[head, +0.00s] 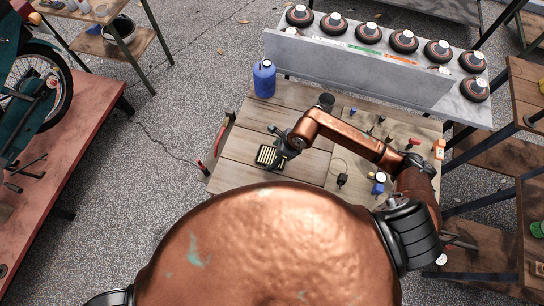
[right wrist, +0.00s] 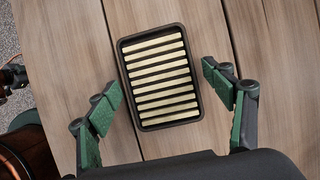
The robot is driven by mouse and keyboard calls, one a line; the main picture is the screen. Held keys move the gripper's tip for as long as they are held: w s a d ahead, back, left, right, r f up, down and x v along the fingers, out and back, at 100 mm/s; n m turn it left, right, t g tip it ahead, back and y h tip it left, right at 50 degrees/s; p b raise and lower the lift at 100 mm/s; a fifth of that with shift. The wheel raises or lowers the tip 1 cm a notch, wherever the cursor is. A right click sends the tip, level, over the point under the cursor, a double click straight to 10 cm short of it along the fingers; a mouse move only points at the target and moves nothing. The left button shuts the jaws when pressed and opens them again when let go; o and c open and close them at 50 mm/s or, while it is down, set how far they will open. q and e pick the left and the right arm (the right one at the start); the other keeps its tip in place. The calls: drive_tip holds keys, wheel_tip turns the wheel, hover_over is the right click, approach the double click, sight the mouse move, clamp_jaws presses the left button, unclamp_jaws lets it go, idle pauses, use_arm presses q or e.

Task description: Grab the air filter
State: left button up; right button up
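The air filter (head: 266,157) is a black rectangular frame with cream pleats, lying flat on the wooden cart top. In the right wrist view the whole filter (right wrist: 160,77) shows, slightly tilted in the picture. My right gripper (head: 281,142) is over the filter's right and upper side in the head view. In the right wrist view its green fingers (right wrist: 161,80) are spread wide, one on each side of the filter, with gaps between them and the frame. My left gripper is not in view.
A blue bottle (head: 264,79) and a dark cup (head: 326,101) stand at the back of the cart top (head: 237,160). A red-handled tool (head: 218,140) is at its left edge. Small parts, a blue gauge (head: 378,184) and an orange box (head: 439,149) lie to the right.

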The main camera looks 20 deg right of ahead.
drive_tip(key=c, duration=1.1)
drive_tip(key=shift+r, duration=0.15)
